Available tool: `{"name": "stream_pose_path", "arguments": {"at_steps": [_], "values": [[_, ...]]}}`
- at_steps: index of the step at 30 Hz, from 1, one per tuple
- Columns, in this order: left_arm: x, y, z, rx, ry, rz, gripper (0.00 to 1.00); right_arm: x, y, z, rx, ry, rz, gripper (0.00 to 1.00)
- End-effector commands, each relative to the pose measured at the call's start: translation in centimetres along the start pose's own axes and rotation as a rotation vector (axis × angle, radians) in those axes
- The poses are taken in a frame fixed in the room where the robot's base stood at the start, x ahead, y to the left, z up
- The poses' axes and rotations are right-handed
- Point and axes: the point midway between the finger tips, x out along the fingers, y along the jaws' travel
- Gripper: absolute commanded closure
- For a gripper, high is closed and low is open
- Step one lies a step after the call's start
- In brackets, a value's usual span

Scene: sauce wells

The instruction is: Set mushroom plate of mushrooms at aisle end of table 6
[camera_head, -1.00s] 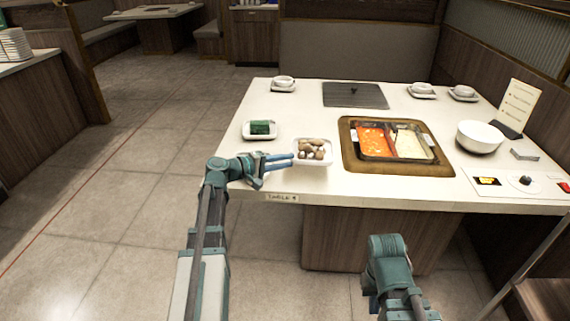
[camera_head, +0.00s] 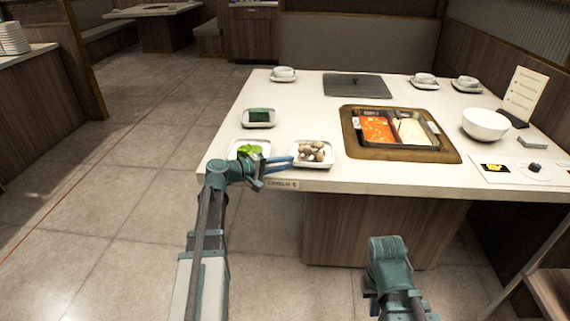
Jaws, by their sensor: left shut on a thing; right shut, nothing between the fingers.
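The white mushroom plate (camera_head: 296,163) holds several brown and pale mushrooms (camera_head: 313,151). It is level, at the near edge of the pale table (camera_head: 390,180), whose edge label (camera_head: 282,184) seems to read table 6. I cannot tell if it touches the tabletop. My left gripper (camera_head: 285,165) reaches in from the left and is shut on the plate's left rim. My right gripper (camera_head: 388,262) is low in front of the table, empty and shut; its fingertips are hidden.
A plate of green leaves (camera_head: 250,149) stands just left of the mushrooms, with a dark green plate (camera_head: 259,118) behind it. A two-part soup pot (camera_head: 394,129) is to the right. A white bowl (camera_head: 485,124) is further right. The aisle floor (camera_head: 150,180) is clear.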

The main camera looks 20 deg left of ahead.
Motion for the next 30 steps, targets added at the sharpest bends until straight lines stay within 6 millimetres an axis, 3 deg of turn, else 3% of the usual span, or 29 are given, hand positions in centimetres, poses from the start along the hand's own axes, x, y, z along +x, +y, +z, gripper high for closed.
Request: {"name": "stream_pose_path", "arguments": {"at_steps": [24, 25, 30], "values": [[0.2, -0.9, 0.0, -0.001, 0.000, 0.002, 1.00, 0.9, -0.1, -0.1, 0.000, 0.000, 0.000, 1.00], [0.2, -0.8, 0.0, -0.001, 0.000, 0.002, 0.73, 0.8, -0.1, -0.1, 0.000, 0.000, 0.000, 1.00], [0.1, -0.8, 0.0, 0.000, 0.000, 0.000, 0.43, 0.8, -0.1, -0.1, 0.000, 0.000, 0.000, 1.00]]}}
